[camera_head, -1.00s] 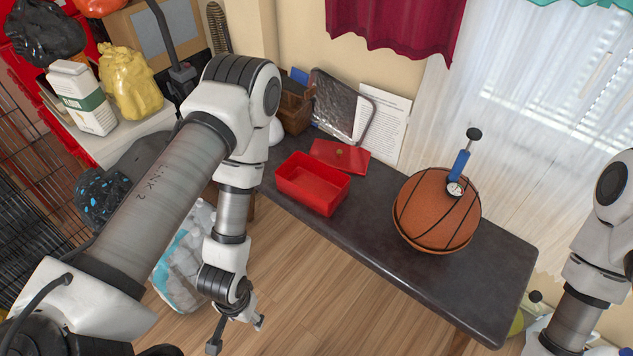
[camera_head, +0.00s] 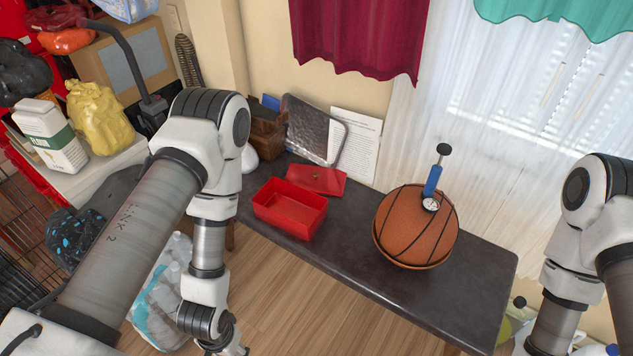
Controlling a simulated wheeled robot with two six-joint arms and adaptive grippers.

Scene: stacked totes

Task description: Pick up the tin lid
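The flat red lid (camera_head: 316,180) with a small brown knob lies on the dark bench, just behind the open red tin (camera_head: 289,208). It leans or lies close against the tin's back side; I cannot tell if they touch. The tin is empty. My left arm hangs down on the left, with its gripper (camera_head: 232,349) at the bottom edge, mostly cut off, in front of the bench and well away from the lid. My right arm comes in at the right edge; its gripper is out of the picture.
A basketball with a blue-handled pump gauge (camera_head: 432,186) on it sits on the bench (camera_head: 462,290) to the right. Behind the lid stand a dark framed panel (camera_head: 313,130), a white printed sheet (camera_head: 355,143) and a brown box (camera_head: 266,135). Wrapped bottles (camera_head: 160,300) stand on the floor.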

